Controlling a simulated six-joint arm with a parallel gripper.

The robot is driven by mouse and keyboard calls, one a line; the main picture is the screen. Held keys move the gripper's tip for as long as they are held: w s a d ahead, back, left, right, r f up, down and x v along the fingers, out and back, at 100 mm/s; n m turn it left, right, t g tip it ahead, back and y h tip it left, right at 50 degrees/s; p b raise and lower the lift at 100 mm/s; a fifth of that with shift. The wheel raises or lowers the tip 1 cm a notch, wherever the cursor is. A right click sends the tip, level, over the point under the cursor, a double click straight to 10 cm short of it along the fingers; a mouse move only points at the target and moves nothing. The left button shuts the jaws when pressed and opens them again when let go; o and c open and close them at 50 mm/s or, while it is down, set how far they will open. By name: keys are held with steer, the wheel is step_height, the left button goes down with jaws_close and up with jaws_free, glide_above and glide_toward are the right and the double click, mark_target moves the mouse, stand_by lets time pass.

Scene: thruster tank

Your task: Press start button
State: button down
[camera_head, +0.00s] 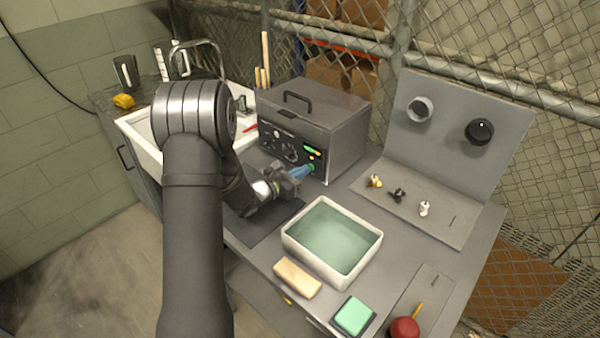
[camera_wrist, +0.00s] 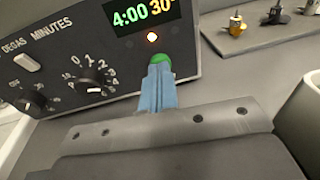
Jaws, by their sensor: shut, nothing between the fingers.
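The grey tank machine (camera_head: 310,125) stands on the bench with its control panel facing my arm. The green start button (camera_wrist: 160,61) is below the lamp. My gripper (camera_wrist: 158,78) is shut and empty, with its blue fingertips right at the button and covering its lower part. I cannot tell whether they touch it. In the head view my gripper (camera_head: 306,171) reaches the panel's lower right, by the green button (camera_head: 311,168).
A white tub (camera_head: 290,238) of greenish liquid sits in front of the machine. A tan block (camera_head: 297,277), a green pad (camera_head: 353,315) and a red-knobbed tool (camera_head: 405,327) lie near the front edge. A grey stand (camera_head: 455,135) with small parts is at right. A sink (camera_head: 140,128) is at left.

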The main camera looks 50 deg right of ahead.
steer(key=shift+s+d+r, duration=0.1)
steer(key=shift+d+r, duration=0.05)
steer(key=shift+d, duration=0.8)
steer(key=shift+a, duration=0.1)
steer(key=a, duration=0.4)
steer(key=w+a, duration=0.1)
steer(key=a, duration=0.4)
steer(key=a+r, duration=0.1)
steer(key=a, duration=0.4)
steer(key=shift+w+a, duration=0.2)
steer(key=shift+w, duration=0.1)
steer(key=shift+r, duration=0.1)
